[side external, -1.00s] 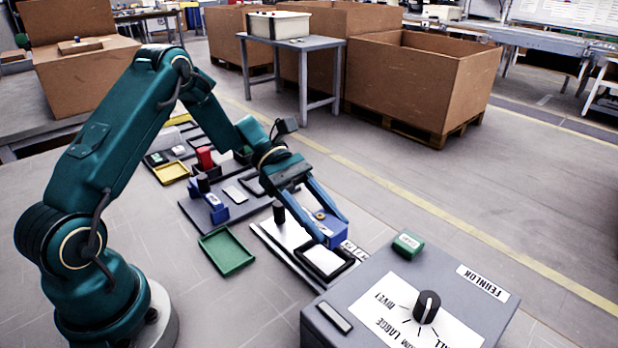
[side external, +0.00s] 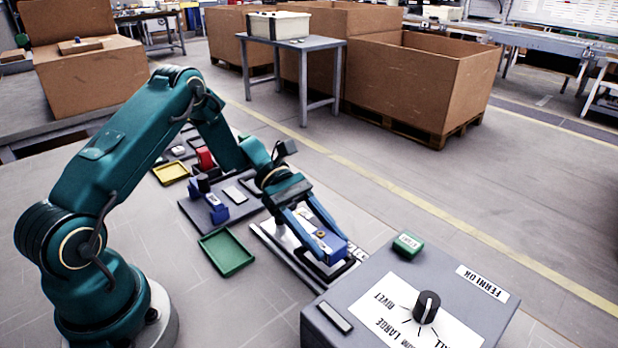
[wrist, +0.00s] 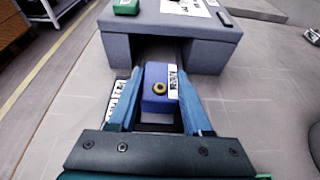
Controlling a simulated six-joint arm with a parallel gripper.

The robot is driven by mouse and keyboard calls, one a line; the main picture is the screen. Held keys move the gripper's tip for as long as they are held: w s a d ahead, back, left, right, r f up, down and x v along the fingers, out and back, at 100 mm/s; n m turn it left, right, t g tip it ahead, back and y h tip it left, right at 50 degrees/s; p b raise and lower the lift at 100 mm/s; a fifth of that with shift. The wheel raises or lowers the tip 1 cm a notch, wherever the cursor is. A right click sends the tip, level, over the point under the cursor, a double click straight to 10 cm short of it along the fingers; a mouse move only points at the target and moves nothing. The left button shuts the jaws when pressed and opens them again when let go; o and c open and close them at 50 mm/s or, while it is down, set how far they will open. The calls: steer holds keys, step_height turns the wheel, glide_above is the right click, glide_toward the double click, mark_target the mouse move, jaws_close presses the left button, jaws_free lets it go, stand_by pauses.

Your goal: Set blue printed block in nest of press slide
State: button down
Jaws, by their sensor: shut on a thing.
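The blue printed block (side external: 333,249) has a white printed label and a round brass-coloured ring on top. It also shows in the wrist view (wrist: 155,103), held level between the fingers. My gripper (side external: 321,243) is shut on it, with one blue finger on each side, as the wrist view (wrist: 160,92) shows too. The block is over the black-rimmed nest (side external: 351,264) of the press slide and hides most of it. I cannot tell whether the block touches the nest floor or hangs just above.
The grey press housing (side external: 440,290) with a dial and a green button (side external: 407,243) stands just past the nest; its opening faces the block in the wrist view. A green tray (side external: 226,252) is empty on the left. A fixture plate (side external: 187,207) and a yellow tray (side external: 171,172) lie farther back.

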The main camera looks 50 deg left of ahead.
steer(key=shift+c, duration=1.3)
jaws_free()
steer(key=shift+a+f+y, duration=0.1)
steer(key=shift+f+y, duration=0.2)
steer(key=shift+f, duration=0.6)
steer(key=v, duration=0.3)
steer(key=r+v, duration=0.1)
steer(key=v, duration=0.1)
steer(key=shift+r, duration=0.2)
steer(key=shift+r, duration=0.1)
steer(key=shift+r, duration=2.5)
